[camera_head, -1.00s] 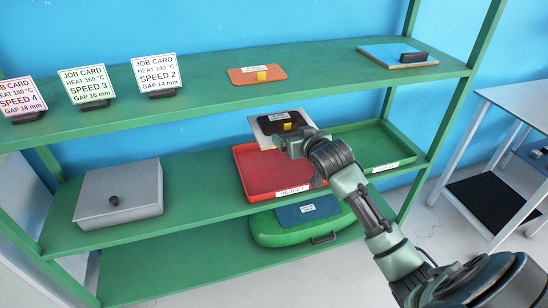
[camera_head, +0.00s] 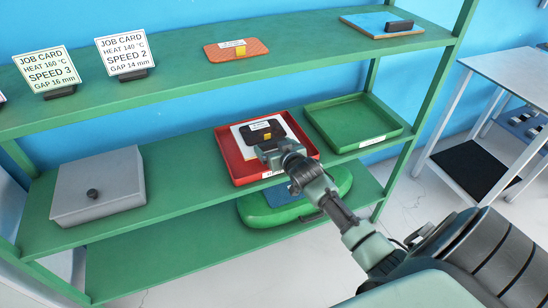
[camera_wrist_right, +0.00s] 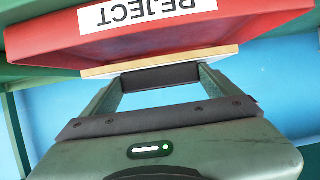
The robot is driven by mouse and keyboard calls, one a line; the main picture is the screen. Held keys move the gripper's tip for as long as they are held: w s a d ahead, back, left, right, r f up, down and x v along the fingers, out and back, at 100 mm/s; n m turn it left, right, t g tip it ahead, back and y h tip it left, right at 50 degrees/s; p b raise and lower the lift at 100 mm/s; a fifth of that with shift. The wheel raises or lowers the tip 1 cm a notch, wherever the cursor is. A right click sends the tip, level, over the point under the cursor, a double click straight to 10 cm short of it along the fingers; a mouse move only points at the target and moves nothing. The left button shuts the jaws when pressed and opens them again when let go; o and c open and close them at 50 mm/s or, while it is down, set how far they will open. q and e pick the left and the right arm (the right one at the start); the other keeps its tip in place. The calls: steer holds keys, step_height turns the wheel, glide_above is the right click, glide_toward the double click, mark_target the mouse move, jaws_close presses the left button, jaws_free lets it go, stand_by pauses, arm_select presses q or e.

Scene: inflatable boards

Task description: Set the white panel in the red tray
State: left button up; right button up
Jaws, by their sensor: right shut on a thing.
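The white panel (camera_head: 241,138), with a dark block carrying a label and a yellow patch on it, shows within the outline of the red tray (camera_head: 232,160) on the middle shelf. My right gripper (camera_head: 268,151) is shut on the panel at its front side. In the right wrist view, upside down, the panel's pale edge (camera_wrist_right: 160,61) shows just beyond the red tray's REJECT-labelled front wall (camera_wrist_right: 140,30), on the rim side. My right gripper (camera_wrist_right: 160,82) also shows there. Whether the panel touches the tray floor is hidden. My left gripper is not in view.
An empty green tray (camera_head: 352,122) stands right of the red one. A grey box (camera_head: 98,186) sits at the left of the shelf. The upper shelf (camera_head: 160,88) holds job cards, an orange panel (camera_head: 236,49) and a blue panel (camera_head: 372,27).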

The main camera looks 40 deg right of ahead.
step_height(320, 180, down, 4)
steer(key=shift+r, duration=0.25)
steer(key=shift+w+f+b, duration=0.1)
steer(key=shift+f+b, duration=0.2)
steer(key=shift+f, duration=0.1)
steer(key=o, duration=1.4)
steer(key=shift+f, duration=0.15)
steer(key=shift+o, duration=0.2)
